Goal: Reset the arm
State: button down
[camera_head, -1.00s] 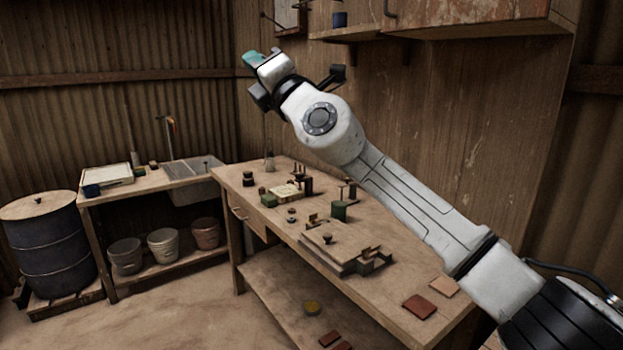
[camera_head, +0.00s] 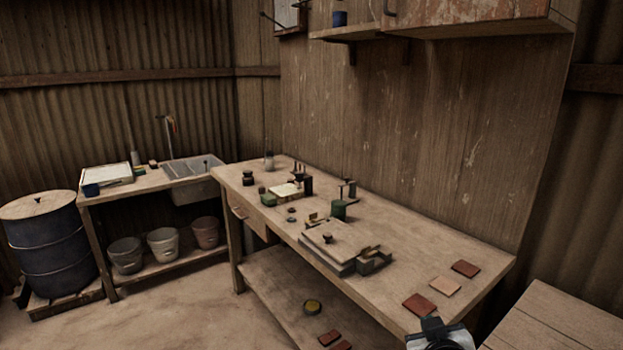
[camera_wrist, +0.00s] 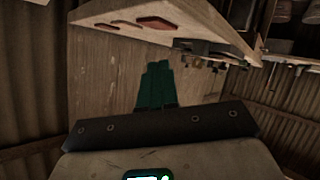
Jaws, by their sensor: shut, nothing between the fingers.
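My gripper (camera_wrist: 156,84) shows in the wrist view as two green fingers side by side, touching, with nothing between them. In that view it points toward the wooden wall panel, with the workbench (camera_wrist: 120,14) edge tilted above it. In the head view only a small part of my arm shows at the bottom edge, right of centre, near the front corner of the workbench (camera_head: 400,258). The fingers are out of the head view.
A tile press (camera_head: 330,240), a green block (camera_head: 338,210) and three flat tiles (camera_head: 445,286) lie on the bench. A wooden surface (camera_head: 560,320) stands at right. A sink (camera_head: 195,185), buckets (camera_head: 163,245) and a drum (camera_head: 42,245) are at left. A shelf (camera_head: 440,30) overhangs the bench.

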jog(key=s+d+f+g+y, duration=0.1)
jog(key=s+d+f+g, duration=0.1)
jog(key=s+f+g, duration=0.2)
jog(key=s+d+f+m+g+y, duration=0.1)
jog(key=s+f+g, duration=0.3)
jog(key=s+f, duration=0.6)
jog(key=s+d+f+m+g+p, duration=0.1)
jog(key=s+d+f+g, duration=0.2)
jog(key=s, duration=2)
notch_tip(320, 180, down, 4)
jog(key=shift+f+g+y, duration=0.2)
jog(key=shift+g+y, duration=0.2)
